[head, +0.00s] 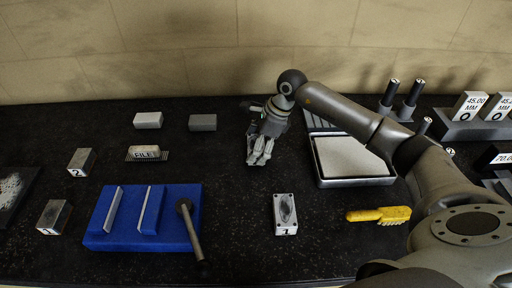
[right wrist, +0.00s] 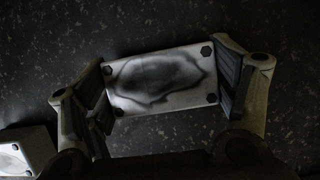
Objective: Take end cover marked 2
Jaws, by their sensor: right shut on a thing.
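In the right wrist view, a pale rectangular end cover (right wrist: 162,80) with a dark smudged oval face and dark corner bolts sits between the two fingers of my right gripper (right wrist: 165,88). The fingers are shut on its short ends. No number is readable on it. In the head view my right gripper (head: 260,152) points down over the bench behind the middle; it largely hides the held cover. A second end cover (head: 285,214) with a similar dark oval lies in front of it, its small mark looking like a 1. My left gripper is out of view.
A blue fixture (head: 112,240) with a handle stands front left. Blocks marked 2 (head: 81,162) and 1 (head: 54,217) are left of it. A white-topped tray (head: 350,160) is right of my gripper, a yellow brush (head: 379,215) in front of it. Grey blocks (head: 203,122) lie behind.

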